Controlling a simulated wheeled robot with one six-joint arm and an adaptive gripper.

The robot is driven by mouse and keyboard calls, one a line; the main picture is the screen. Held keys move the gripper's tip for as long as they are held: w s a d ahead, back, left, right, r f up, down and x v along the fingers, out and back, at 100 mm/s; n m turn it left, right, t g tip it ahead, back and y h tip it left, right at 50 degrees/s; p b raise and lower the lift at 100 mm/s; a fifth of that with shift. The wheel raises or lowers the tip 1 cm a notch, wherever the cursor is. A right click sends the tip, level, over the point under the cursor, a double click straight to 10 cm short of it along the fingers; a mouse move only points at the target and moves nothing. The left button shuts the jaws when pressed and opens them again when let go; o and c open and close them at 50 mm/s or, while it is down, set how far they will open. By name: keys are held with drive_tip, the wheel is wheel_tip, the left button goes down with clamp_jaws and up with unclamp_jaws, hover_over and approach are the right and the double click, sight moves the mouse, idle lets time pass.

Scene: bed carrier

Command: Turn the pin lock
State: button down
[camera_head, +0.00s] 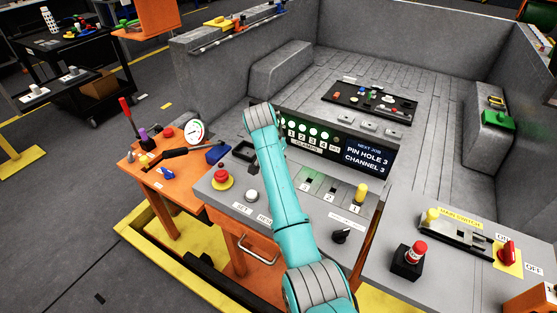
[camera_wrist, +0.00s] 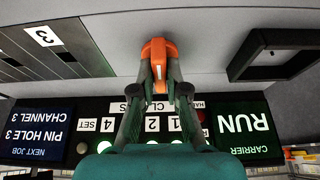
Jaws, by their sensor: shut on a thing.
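In the wrist view my gripper (camera_wrist: 158,80) is shut on an orange piece (camera_wrist: 158,48), its two fingertips on either side of it. The piece stands against the grey console top. It looks like the pin lock's handle, but its lower part and its turn angle are hard to tell. In the head view my teal arm covers the middle of the console (camera_head: 231,198), and the gripper and orange piece are hidden there. A yellow pin (camera_head: 361,194) stands upright at the console's right, by the numbered slots.
The job display (camera_head: 367,156) reads pin hole 3, channel 3; the wrist view shows a green RUN screen (camera_wrist: 243,125). A dark square frame (camera_wrist: 275,55) lies close beside the gripper. A red button (camera_head: 222,179) and black knob (camera_head: 341,236) sit on the console.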

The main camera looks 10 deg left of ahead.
drive_tip(key=c, duration=1.2)
unclamp_jaws()
drive_tip(key=v, duration=1.2)
